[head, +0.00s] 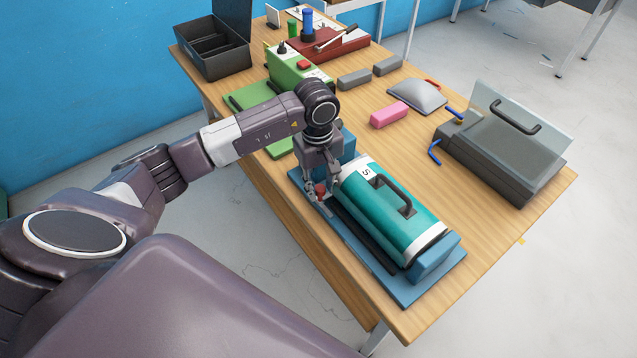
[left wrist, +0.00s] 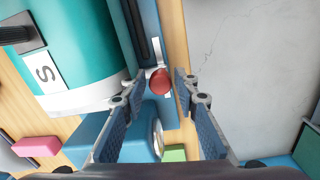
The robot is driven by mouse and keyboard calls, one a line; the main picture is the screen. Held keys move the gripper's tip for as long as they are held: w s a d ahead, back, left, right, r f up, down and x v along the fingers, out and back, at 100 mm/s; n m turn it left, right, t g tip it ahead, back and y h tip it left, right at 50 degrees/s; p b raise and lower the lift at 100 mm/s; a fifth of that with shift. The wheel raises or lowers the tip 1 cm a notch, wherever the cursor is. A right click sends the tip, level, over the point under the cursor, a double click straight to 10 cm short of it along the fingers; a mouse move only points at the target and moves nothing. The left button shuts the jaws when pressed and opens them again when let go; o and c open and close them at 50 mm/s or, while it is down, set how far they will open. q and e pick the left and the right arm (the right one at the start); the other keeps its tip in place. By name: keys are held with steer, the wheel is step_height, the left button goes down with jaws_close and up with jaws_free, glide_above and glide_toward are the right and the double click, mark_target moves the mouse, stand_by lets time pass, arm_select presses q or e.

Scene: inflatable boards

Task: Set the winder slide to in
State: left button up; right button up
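The winder has a teal drum (head: 385,205) with white end bands, a dark handle and a white label marked S, on a blue base (head: 415,292). A long dark slot (head: 362,238) runs along the base beside the drum. The slide's red knob (head: 320,190) is at the far end of this slot; it also shows in the left wrist view (left wrist: 160,82). My left gripper (head: 318,196) points down over the knob. Its two fingers (left wrist: 160,88) are open on either side of the knob, with visible gaps. My right gripper is not in view.
A grey case with a clear raised lid (head: 500,160) stands at the right. A pink block (head: 390,115), a grey pillow-shaped item (head: 417,96) and grey blocks lie behind the winder. A green device (head: 295,75), red box (head: 335,45) and black bin (head: 215,50) stand farther back.

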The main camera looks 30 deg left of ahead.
arm_select(q)
steer(key=shift+r, duration=0.1)
steer(key=shift+a+r, duration=0.1)
steer(key=shift+r, duration=0.15)
step_height(320, 180, up, 11)
steer(key=shift+s+r, duration=0.2)
steer(key=shift+s, duration=0.05)
stand_by(0.5)
